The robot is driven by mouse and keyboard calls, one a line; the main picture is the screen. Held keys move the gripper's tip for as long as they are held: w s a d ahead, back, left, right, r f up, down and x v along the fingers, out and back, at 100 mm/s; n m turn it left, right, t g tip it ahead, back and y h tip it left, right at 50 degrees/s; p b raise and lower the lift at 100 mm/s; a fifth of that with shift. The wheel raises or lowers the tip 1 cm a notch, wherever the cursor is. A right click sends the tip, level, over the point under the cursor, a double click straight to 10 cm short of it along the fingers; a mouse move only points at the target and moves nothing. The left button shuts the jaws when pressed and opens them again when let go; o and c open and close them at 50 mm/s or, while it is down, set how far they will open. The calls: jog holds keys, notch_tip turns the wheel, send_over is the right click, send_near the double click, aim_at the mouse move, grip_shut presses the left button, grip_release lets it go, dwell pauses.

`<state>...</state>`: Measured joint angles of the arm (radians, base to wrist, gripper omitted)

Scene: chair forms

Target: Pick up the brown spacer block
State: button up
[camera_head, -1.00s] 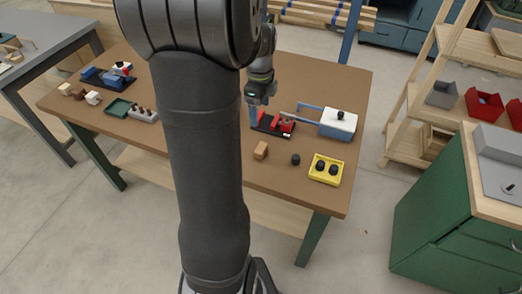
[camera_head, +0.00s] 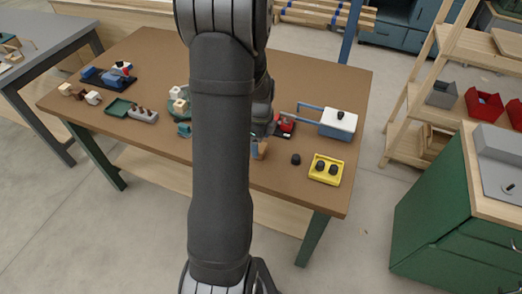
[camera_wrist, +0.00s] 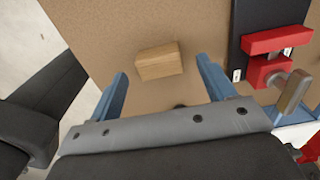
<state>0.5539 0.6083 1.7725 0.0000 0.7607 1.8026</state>
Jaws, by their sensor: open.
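A light brown wooden block (camera_wrist: 159,61) lies on the table, between and a little beyond my fingertips in the wrist view. In the head view the block (camera_head: 263,149) is partly hidden behind my gripper (camera_head: 256,147). My gripper (camera_wrist: 162,72) is open and empty, with its two blue fingers on either side of the block's near end. Whether the fingers are level with the block or above it, I cannot tell.
A red vise (camera_wrist: 268,65) on a dark base is right of my fingers. A dark knob (camera_head: 296,159), a yellow tray (camera_head: 316,172) and a white-and-blue box (camera_head: 338,124) stand at right. Small blocks and a green tray (camera_head: 119,107) are at left.

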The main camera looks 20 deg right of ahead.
aim_at(261, 147)
notch_tip(261, 147, down, 3)
jog(key=shift+s+f, duration=0.1)
jog(key=shift+f, duration=0.05)
jog(key=c, duration=1)
jog(key=shift+c, duration=0.2)
